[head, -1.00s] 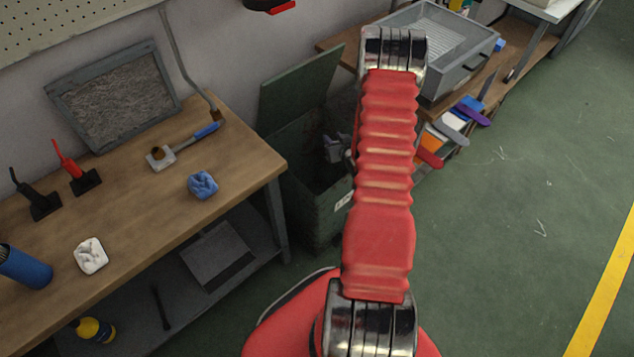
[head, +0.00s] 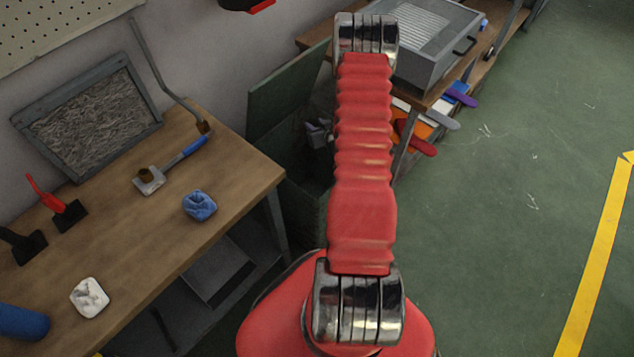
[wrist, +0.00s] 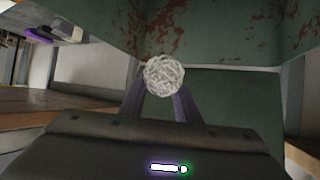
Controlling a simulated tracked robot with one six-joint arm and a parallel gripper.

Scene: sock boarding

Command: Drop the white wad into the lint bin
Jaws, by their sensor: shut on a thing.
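The white wad (wrist: 164,74) is a round, crumpled ball held between the two fingertips of my gripper (wrist: 163,93) in the wrist view. The gripper is shut on it. In the head view my gripper (head: 317,134) shows as a small grey shape left of my red arm, over the lint bin's opening, with the wad hidden. The lint bin (head: 306,200) is dark green with its lid (head: 287,95) raised, partly hidden behind my arm. In the wrist view, rust-stained green panels (wrist: 220,100) surround the wad. I cannot tell how deep the wad is relative to the rim.
The wooden bench (head: 130,235) at left bears a white crumpled piece (head: 90,297), a blue crumpled piece (head: 199,205) and a blue-handled tool (head: 185,152). Green floor (head: 510,230) is open at right.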

